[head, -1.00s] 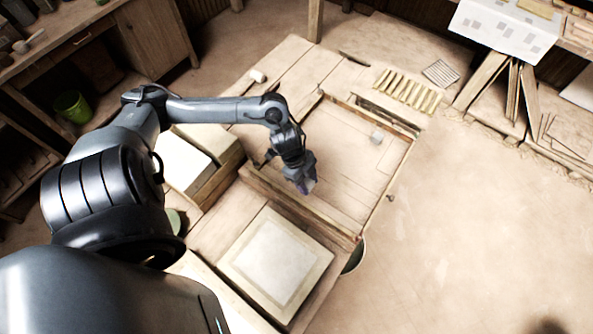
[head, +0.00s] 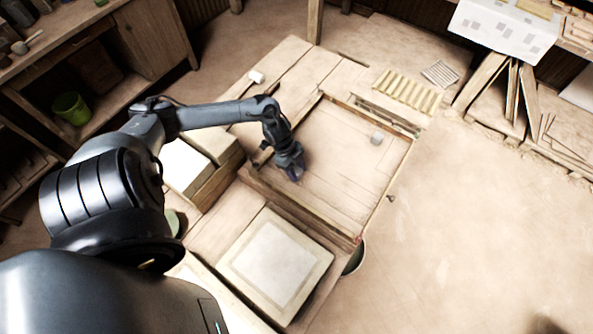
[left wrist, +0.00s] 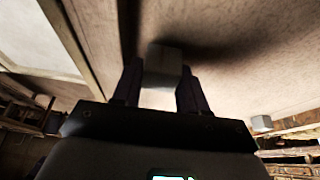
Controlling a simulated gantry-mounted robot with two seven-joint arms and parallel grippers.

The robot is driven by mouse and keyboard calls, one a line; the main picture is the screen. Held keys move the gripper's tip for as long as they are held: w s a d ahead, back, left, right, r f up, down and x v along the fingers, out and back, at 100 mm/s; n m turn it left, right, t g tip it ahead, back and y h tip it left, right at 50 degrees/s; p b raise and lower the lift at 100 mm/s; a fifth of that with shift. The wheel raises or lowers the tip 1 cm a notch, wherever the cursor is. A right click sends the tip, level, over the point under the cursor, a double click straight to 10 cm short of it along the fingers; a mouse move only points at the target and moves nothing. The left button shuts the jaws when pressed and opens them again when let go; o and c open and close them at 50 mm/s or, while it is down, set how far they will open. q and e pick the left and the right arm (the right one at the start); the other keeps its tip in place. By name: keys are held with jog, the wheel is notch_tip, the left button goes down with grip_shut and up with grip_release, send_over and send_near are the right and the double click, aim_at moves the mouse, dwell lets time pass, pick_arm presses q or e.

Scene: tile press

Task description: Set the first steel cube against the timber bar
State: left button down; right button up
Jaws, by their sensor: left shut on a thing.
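A grey steel cube (left wrist: 163,65) sits between the fingers of my left gripper in the left wrist view. My left gripper (head: 294,174) is shut on it, low over the left part of the recessed wooden bed; the cube is mostly hidden in the head view. A dark shadow lies beside the cube, and I cannot tell whether it touches the bed. A long timber bar (head: 310,214) runs along the near-left side of the bed, close to the gripper. A second steel cube (head: 376,138) stands apart near the bed's right side; it also shows in the left wrist view (left wrist: 261,123).
The wooden bed (head: 345,180) is otherwise clear. A framed pale panel (head: 272,262) lies in front of the bar. A slatted rack (head: 407,92) and a small white piece (head: 256,77) lie behind the bed. A green bucket (head: 71,108) stands at the left.

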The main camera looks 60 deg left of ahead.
pick_arm(q)
jog(key=shift+w+f, duration=0.1)
jog(key=shift+f, duration=0.25)
jog(key=shift+f, duration=0.15)
jog(key=c, duration=0.9)
grip_release()
